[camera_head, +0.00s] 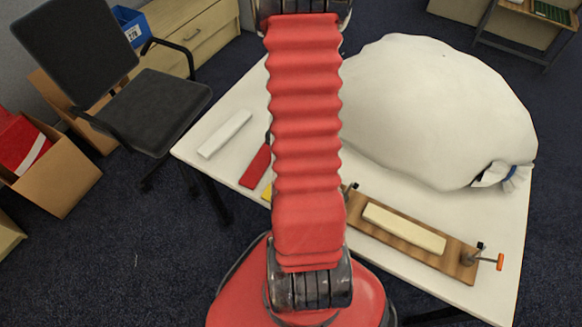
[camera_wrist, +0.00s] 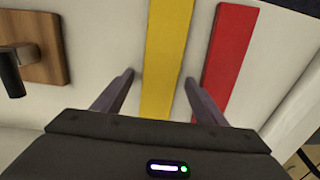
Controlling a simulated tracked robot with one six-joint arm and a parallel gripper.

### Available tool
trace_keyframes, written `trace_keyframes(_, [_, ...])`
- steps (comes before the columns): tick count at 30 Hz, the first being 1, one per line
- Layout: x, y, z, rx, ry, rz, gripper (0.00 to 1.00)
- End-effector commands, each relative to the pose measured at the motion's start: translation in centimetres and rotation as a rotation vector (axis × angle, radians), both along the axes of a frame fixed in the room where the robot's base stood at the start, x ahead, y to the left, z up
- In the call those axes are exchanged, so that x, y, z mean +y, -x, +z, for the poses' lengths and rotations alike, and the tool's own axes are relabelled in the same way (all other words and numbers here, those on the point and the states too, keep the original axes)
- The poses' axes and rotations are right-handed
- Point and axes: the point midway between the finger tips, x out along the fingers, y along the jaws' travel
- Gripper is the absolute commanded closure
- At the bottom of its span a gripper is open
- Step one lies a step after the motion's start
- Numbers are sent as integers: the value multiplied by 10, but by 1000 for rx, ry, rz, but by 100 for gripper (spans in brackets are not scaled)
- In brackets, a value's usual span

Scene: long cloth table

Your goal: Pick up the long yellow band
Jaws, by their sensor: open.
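The long yellow band (camera_wrist: 168,55) lies flat on the white table in the wrist view, running from the top edge down between my fingers. My gripper (camera_wrist: 160,85) is open, with one finger on each side of the yellow band. The right finger is in the gap between the yellow band and a red band (camera_wrist: 227,60). Whether the fingers touch the table is hard to tell. In the head view only a small piece of the yellow band (camera_head: 267,192) shows beside my red arm, which hides the rest. My gripper is not visible there.
In the head view, a white strip (camera_head: 225,134) and the red band (camera_head: 256,167) lie left of my arm on the table (camera_head: 420,205). A large white sack (camera_head: 440,110) fills the back right. A wooden clamp board (camera_head: 459,265) lies at the front right.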

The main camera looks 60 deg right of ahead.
Motion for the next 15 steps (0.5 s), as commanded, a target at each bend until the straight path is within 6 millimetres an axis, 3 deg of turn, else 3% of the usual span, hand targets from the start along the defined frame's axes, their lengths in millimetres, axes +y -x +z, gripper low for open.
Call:
trace_keyframes(11, [0, 0, 0, 0, 0, 0, 34])
trace_keyframes(15, [0, 0, 0, 0, 0, 0, 42])
